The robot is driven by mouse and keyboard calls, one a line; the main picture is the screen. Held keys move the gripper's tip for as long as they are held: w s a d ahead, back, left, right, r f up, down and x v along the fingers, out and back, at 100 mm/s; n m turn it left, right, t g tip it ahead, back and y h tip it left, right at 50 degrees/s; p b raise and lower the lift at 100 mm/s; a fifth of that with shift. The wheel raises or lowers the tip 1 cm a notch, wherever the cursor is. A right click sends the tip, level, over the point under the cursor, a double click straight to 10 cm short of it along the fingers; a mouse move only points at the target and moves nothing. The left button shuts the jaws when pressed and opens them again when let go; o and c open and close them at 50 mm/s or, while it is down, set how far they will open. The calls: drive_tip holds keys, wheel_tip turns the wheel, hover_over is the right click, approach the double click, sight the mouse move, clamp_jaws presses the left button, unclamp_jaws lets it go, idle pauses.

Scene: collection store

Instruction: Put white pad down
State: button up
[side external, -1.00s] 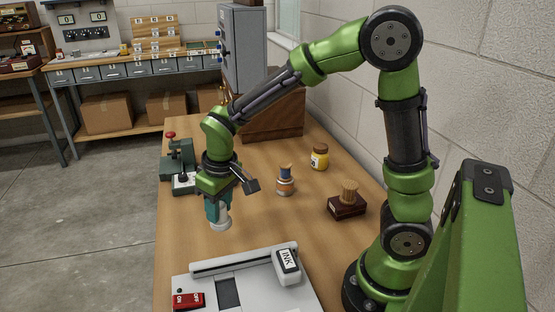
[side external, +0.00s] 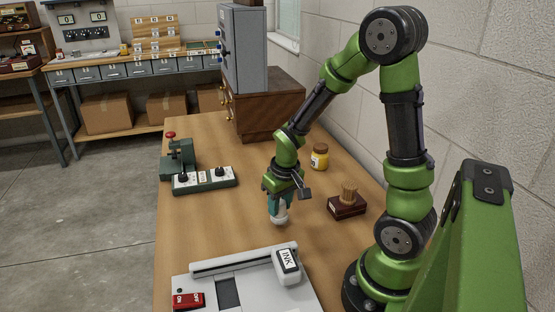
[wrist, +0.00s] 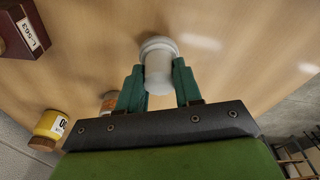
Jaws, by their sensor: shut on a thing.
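My gripper (side external: 278,207) is shut on the white pad (side external: 280,220), a pale rounded piece. In the side external view it hangs low over the wooden table (side external: 200,237), behind the grey device. In the wrist view the teal fingers of my gripper (wrist: 159,88) hold the white pad (wrist: 158,57) between them, with bare wood beyond it. I cannot tell whether the pad touches the table.
A grey device with an INK block (side external: 287,262) stands in front. A brush on a dark block (side external: 347,204) and a yellow jar (side external: 319,157) stand to the right. A green control box (side external: 204,181) is at the left. The table's left middle is clear.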

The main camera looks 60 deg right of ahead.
sight(284, 218)
drive_tip(key=shift+f, duration=1.05)
drive_tip(key=shift+f, duration=0.1)
drive_tip(key=o, duration=1)
wheel_tip(284, 218, up, 12)
drive_tip(key=s+f, duration=0.1)
drive_tip(key=s, duration=0.1)
drive_tip(key=s+a+r+t+y, duration=0.1)
drive_tip(key=a+r+t, duration=0.1)
drive_tip(key=a+r, duration=0.1)
drive_tip(key=s+a+r+t+y, duration=0.1)
drive_tip(key=a+r, duration=0.3)
drive_tip(key=a, duration=0.1)
drive_tip(key=s+a+r+t, duration=0.2)
drive_tip(key=a+r, duration=0.2)
drive_tip(key=a, duration=0.1)
drive_tip(key=shift+s+a+t+y, duration=0.1)
drive_tip(key=shift+t+y, duration=0.2)
drive_tip(key=shift+y, duration=0.1)
